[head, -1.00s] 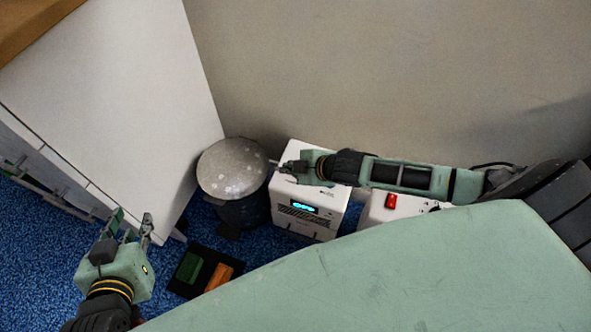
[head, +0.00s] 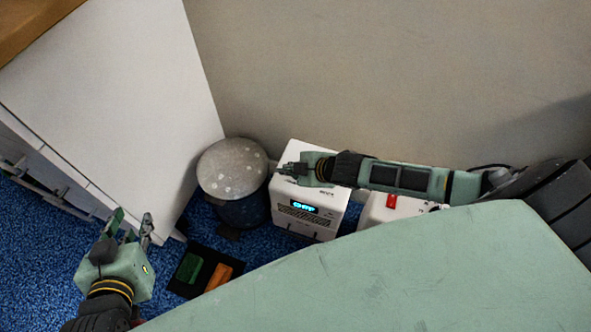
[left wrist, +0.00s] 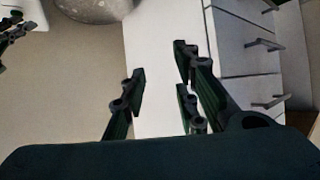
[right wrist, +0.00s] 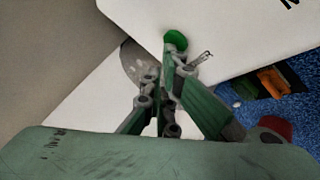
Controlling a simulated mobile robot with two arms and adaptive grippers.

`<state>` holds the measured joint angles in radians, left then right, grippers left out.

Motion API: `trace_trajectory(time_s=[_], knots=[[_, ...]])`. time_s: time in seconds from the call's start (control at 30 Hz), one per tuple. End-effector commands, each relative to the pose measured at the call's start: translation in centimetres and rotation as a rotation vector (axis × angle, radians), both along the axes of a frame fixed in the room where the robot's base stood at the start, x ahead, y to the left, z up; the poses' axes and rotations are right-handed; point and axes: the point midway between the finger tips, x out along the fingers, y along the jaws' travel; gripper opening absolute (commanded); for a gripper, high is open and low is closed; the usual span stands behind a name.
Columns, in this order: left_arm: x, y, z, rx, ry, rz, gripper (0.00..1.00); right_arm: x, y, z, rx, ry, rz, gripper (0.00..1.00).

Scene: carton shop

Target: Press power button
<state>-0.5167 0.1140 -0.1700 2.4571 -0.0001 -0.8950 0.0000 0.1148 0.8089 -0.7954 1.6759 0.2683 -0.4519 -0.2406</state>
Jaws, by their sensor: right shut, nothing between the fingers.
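A white box with a lit blue display (head: 303,206) stands on the floor by the wall. A round green button (right wrist: 175,39) shows on its white top in the right wrist view, with a small metal toggle (right wrist: 202,58) beside it. The button is hidden in the head view. My right gripper (head: 281,170) is shut and empty over the box's top. In the right wrist view its tips (right wrist: 171,62) are right at the green button; I cannot tell whether they touch. My left gripper (head: 132,219) is open and empty, away to the left.
A grey-topped round bin (head: 232,168) stands left of the box. A second white box with a red switch (head: 391,201) is to the right. Green and orange pedals (head: 218,277) lie in front. A white cabinet (head: 110,90) is on the left.

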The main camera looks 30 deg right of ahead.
Motion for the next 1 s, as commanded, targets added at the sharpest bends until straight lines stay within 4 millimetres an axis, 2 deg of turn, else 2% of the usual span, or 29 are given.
trace_trajectory(time_s=[0.67,1.0], knots=[[0.0,0.0,0.1,0.000,0.002,0.000,0.28,0.0,0.0,0.0,-0.001,0.000,-0.001,0.00],[-1.3,0.7,-1.4,0.023,0.093,0.009,0.28,0.0,0.0,0.2,-0.001,0.000,0.000,0.00]])
